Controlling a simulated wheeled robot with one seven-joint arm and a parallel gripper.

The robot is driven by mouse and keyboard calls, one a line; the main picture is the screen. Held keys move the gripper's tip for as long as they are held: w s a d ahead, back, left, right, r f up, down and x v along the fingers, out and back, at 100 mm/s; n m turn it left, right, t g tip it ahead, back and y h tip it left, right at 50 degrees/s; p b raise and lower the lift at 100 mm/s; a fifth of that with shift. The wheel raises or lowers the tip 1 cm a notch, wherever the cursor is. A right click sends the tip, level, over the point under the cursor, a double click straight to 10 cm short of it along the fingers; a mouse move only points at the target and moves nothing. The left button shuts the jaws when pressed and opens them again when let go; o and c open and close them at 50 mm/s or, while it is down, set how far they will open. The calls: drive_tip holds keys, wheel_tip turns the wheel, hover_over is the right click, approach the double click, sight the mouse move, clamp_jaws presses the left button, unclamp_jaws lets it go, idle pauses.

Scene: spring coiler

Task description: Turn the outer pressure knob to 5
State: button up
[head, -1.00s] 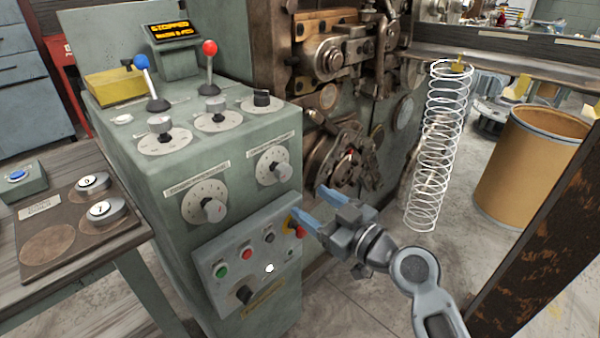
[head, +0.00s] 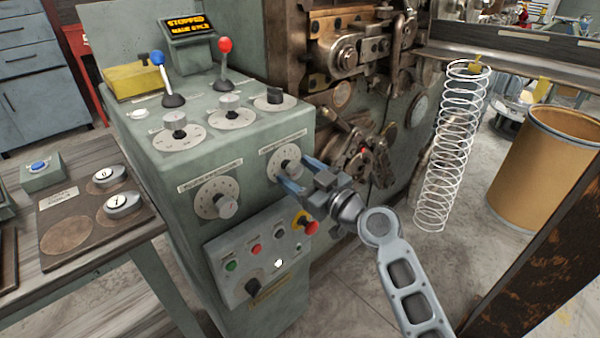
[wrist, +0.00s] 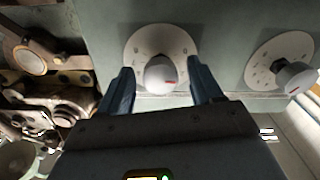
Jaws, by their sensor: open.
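Two knobs with white dials sit on the front of the green control cabinet. The right one, the outer knob (head: 290,168), is nearest the machine's mechanism; the other knob (head: 227,207) is lower left. My gripper (head: 285,176) is open in front of the right knob. The dial numbers are too small to read. The labels above the dials are not legible.
Below is a button panel (head: 245,270) with a red and yellow emergency stop (head: 309,226) close under my gripper. A wire spring (head: 452,150) hangs to the right, beside a brown drum (head: 540,170). Knobs and levers stand on the cabinet top.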

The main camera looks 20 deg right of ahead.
drive_tip(key=shift+c, duration=0.4)
drive_tip(key=c, duration=1)
